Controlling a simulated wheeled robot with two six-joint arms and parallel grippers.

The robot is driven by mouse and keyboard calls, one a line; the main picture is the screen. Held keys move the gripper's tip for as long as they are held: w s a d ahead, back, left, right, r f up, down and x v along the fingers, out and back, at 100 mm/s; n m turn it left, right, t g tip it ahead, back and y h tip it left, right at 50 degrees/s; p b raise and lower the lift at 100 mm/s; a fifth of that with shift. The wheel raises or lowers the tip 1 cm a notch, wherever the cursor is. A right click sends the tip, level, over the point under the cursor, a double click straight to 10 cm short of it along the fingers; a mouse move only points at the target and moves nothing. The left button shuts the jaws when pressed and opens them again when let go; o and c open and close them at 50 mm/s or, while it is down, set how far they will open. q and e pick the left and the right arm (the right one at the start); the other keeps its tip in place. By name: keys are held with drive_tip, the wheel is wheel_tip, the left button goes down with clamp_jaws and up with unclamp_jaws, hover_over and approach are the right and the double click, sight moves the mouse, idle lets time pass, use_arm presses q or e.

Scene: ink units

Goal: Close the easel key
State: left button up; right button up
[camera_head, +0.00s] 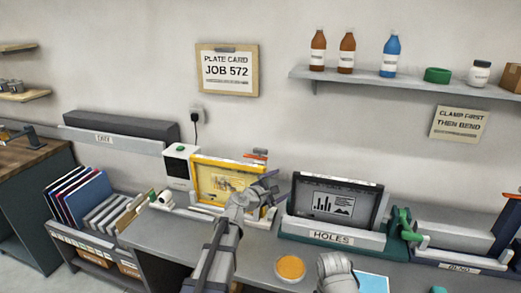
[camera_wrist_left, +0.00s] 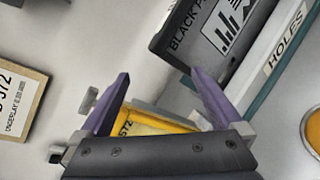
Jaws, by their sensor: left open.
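A yellow-framed plate (camera_head: 222,182) stands upright in a white easel-like holder at the middle of the bench. A small orange-red and grey piece (camera_head: 257,154) sits at its upper right corner; it may be the easel key, but its exact state is too small to tell. My left gripper (camera_head: 272,188) is in front of the plate's right side, covering part of it. In the left wrist view its purple fingers (camera_wrist_left: 160,76) are apart and empty, with the yellow plate (camera_wrist_left: 150,122) beyond and partly hidden. My right gripper is not visible; only a grey arm part shows at the bottom.
Right of the plate, a dark framed panel (camera_head: 335,203) stands in the HOLES holder (camera_head: 330,237), close to my left gripper. A green clamp (camera_head: 403,224) and the BEND fixture (camera_head: 460,265) are farther right. An orange-topped round dish (camera_head: 290,268) lies in front.

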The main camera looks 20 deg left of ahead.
sight(260, 151)
use_arm(q)
drive_tip(key=w+a+r+n+t+y, duration=0.2)
drive_tip(key=w+a+r+n+y, duration=0.1)
drive_tip(key=a+n, duration=0.3)
drive_tip(key=w+a+r+n+t+y, duration=0.25)
drive_tip(key=a+n, duration=0.25)
drive_tip(key=n, duration=0.3)
drive_tip(key=shift+g, duration=0.35)
drive_tip(key=shift+w+d+f, duration=0.15)
drive_tip(key=shift+w, duration=1.95)
drive_tip(key=shift+w+d+f, duration=0.1)
drive_tip(key=shift+w+f, duration=0.05)
drive_tip(key=shift+w, duration=1.9)
drive_tip(key=shift+s, duration=0.1)
clamp_jaws()
